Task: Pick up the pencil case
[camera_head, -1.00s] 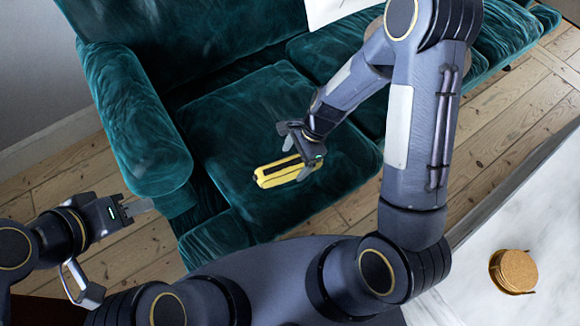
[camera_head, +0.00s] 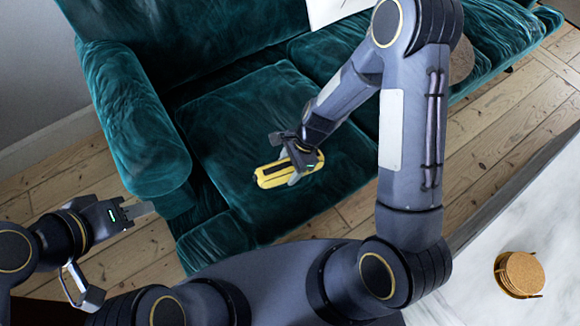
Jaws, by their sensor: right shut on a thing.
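The pencil case (camera_head: 270,177) is yellow with a dark strip along its top. It is over the seat cushion of the green sofa; whether it touches the cushion is hard to tell. My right gripper (camera_head: 291,163) is shut on the right end of the pencil case, and its fingers hide part of that end. My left gripper (camera_head: 140,210) is at the lower left, away from the pencil case, beside the sofa's front corner.
The green velvet sofa (camera_head: 230,110) has a thick armrest (camera_head: 135,120) at the left. A white cushion (camera_head: 335,8) lies at the top. A marble table (camera_head: 470,285) with a stack of cork coasters (camera_head: 520,273) is at the lower right. Bare floorboards (camera_head: 505,110) show around the sofa.

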